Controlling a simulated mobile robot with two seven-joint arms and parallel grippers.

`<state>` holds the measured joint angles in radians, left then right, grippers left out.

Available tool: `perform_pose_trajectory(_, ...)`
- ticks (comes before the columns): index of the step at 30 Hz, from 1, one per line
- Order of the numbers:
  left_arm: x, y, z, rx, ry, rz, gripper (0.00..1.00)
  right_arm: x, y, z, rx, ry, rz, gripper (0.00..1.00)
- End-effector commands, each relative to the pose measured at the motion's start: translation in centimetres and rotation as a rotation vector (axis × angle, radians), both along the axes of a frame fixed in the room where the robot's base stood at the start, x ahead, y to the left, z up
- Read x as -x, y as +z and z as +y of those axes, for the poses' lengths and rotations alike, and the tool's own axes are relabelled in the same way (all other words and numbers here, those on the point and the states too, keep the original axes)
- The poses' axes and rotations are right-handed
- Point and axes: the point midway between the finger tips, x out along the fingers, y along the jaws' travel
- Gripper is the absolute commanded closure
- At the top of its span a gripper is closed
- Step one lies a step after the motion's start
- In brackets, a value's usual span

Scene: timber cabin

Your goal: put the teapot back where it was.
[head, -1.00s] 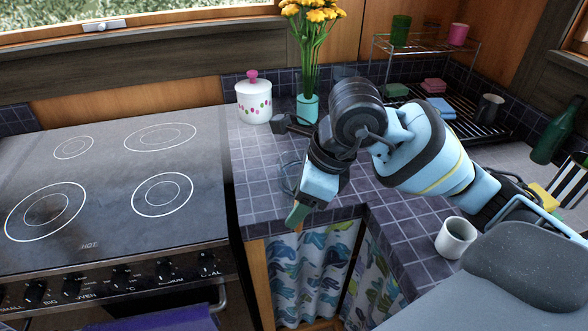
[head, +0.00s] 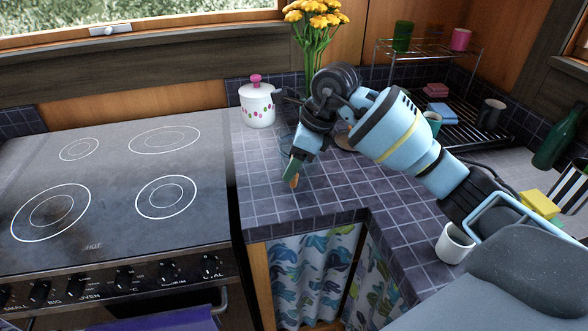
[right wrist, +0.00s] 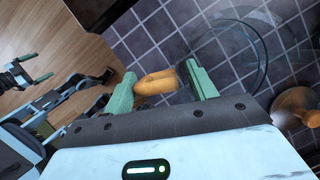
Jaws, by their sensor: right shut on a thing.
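My right gripper (head: 292,172) is over the dark tiled counter, right of the stove. In the right wrist view its two green fingers (right wrist: 163,88) are shut on an orange-brown wooden handle (right wrist: 155,84). The clear glass teapot (right wrist: 264,60) shows there as a faint round outline above the tiles. In the head view my wrist mostly hides the teapot, and I cannot tell whether its base touches the counter. My left gripper (right wrist: 36,67) shows small at the left of the right wrist view, fingers apart and empty. It is out of the head view.
A white dotted jar (head: 257,106) and yellow flowers (head: 316,22) stand behind the gripper. A round wooden piece (right wrist: 293,108) lies close to the teapot. A white mug (head: 454,244) stands near the front edge; a wire rack (head: 462,130) is at back right. The front-middle tiles are clear.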

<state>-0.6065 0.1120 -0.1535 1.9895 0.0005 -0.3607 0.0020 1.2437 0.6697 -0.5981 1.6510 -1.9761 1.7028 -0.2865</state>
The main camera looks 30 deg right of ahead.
Motion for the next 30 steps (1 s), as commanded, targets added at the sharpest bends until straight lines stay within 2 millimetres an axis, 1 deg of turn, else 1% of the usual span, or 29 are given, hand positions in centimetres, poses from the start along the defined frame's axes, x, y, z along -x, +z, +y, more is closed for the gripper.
perform_pose_trajectory(4,-0.1,0.1,0.0,0.000,-0.001,-0.003,0.00,-0.8,0.1,-0.3,-0.002,-0.003,-0.003,0.92)
perform_pose_trajectory(9,-0.4,0.6,0.0,0.000,0.000,-0.012,0.00,-0.7,-2.4,-0.3,-0.002,-0.001,0.000,0.92)
perform_pose_trajectory(12,-0.5,0.7,0.0,0.000,0.001,-0.014,0.00,-0.8,-3.3,-0.3,-0.001,0.000,-0.004,0.92)
perform_pose_trajectory(23,-0.3,0.5,0.0,0.000,0.000,-0.010,0.00,-0.8,-3.8,-0.3,0.001,0.000,-0.002,0.92)
perform_pose_trajectory(24,-0.3,0.5,0.0,0.000,0.000,-0.010,0.00,-0.7,-3.8,-0.3,0.000,0.000,0.000,0.39)
perform_pose_trajectory(28,-0.3,0.4,0.1,-0.001,0.000,-0.008,0.00,-0.7,-3.8,-0.3,0.000,0.000,0.000,0.22)
perform_pose_trajectory(30,-0.3,0.4,0.0,-0.001,0.000,-0.008,0.00,-0.7,-3.8,-0.3,0.000,0.000,0.000,0.21)
